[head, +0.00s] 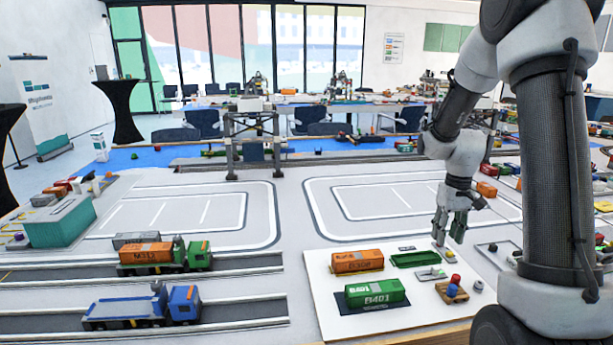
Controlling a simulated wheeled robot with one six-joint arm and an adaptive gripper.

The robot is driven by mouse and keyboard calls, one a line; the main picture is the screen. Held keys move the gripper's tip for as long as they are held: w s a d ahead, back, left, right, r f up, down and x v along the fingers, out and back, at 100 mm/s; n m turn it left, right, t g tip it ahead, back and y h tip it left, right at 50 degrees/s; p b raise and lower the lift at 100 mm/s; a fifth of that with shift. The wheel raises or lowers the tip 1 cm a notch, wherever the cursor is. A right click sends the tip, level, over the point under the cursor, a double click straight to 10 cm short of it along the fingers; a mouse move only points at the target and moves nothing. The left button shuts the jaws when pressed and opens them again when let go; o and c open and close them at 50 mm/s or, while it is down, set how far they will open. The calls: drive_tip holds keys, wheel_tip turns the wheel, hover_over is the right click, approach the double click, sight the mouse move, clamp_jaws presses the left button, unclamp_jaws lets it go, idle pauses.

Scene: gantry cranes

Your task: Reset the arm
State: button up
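My gripper (450,236) hangs at the end of my arm at the right, pointing down above the back right part of a white board (430,314). Its two fingers look apart, and I see nothing held between them. On the board lie an orange container (357,261), a green container marked B401 (375,293) on a dark pad, and an open green tray (414,259). A small wooden stand (452,293) with a red and blue piece is in front of my gripper.
At the left, a blue truck (145,306) and a green truck with an orange container (165,254) stand on dark lanes. A gantry crane (253,146) stands behind the marked road loops. The floor between the loops and the board is clear.

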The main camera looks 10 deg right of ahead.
drive_tip(key=s+a+r+t, duration=0.2)
drive_tip(key=s+a+r, duration=0.2)
drive_tip(key=s+r, duration=0.5)
drive_tip(key=s+a+r+t, duration=0.2)
drive_tip(key=s+a+r, duration=0.3)
drive_tip(key=s+r, duration=0.5)
drive_tip(key=s, duration=0.3)
drive_tip(key=shift+s+a+t, duration=0.2)
drive_tip(key=shift+s+t, duration=0.15)
drive_tip(key=shift+t, duration=0.05)
